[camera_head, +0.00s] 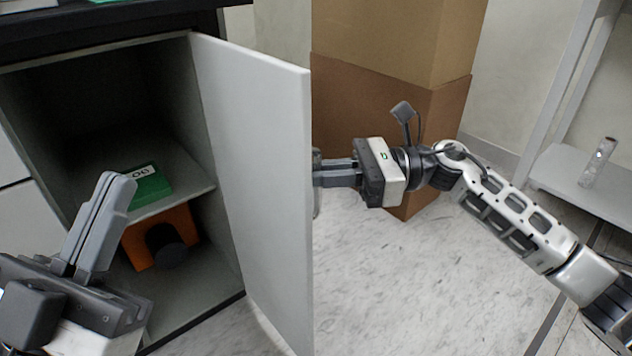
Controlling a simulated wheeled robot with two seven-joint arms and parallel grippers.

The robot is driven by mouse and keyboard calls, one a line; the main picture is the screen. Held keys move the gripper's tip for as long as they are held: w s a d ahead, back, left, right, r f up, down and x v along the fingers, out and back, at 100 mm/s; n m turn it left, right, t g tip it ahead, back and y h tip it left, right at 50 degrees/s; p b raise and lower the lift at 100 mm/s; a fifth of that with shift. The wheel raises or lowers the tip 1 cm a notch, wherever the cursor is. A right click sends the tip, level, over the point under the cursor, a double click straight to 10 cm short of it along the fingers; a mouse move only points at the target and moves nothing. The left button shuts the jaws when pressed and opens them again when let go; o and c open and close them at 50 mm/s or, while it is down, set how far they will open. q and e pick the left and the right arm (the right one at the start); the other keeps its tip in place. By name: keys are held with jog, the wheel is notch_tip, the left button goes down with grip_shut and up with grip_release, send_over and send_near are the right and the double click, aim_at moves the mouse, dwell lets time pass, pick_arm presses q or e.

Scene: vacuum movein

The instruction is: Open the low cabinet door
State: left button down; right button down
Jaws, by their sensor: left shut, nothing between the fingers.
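The low cabinet (195,120) stands at the left with its pale grey door (262,170) swung wide open on the right side. Its dark inside and a middle shelf show. My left gripper (117,188) is shut and empty, pointing up in front of the cabinet opening, left of the door. My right gripper (328,172) reaches in from the right to the outer side of the door near its free edge. Its fingertips are hidden behind the door, so I cannot tell whether they hold a handle.
A green box (148,188) lies on the cabinet shelf, and an orange object with a dark round part (168,245) stands below. Stacked brown cartons (365,95) stand behind my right gripper. A white rack (580,185) holds a clear bottle (598,162). Floor at centre right is clear.

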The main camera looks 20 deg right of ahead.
jog(key=shift+w+d+r+t, duration=0.15)
jog(key=shift+w+t, duration=0.15)
jog(key=shift+w, duration=0.1)
jog(key=c, duration=1.6)
grip_release()
jog(key=shift+c, duration=0.2)
jog(key=shift+o, duration=0.7)
jog(key=shift+w, duration=0.1)
pick_arm(q)
jog(key=shift+w+a, duration=0.1)
jog(key=shift+a, duration=0.05)
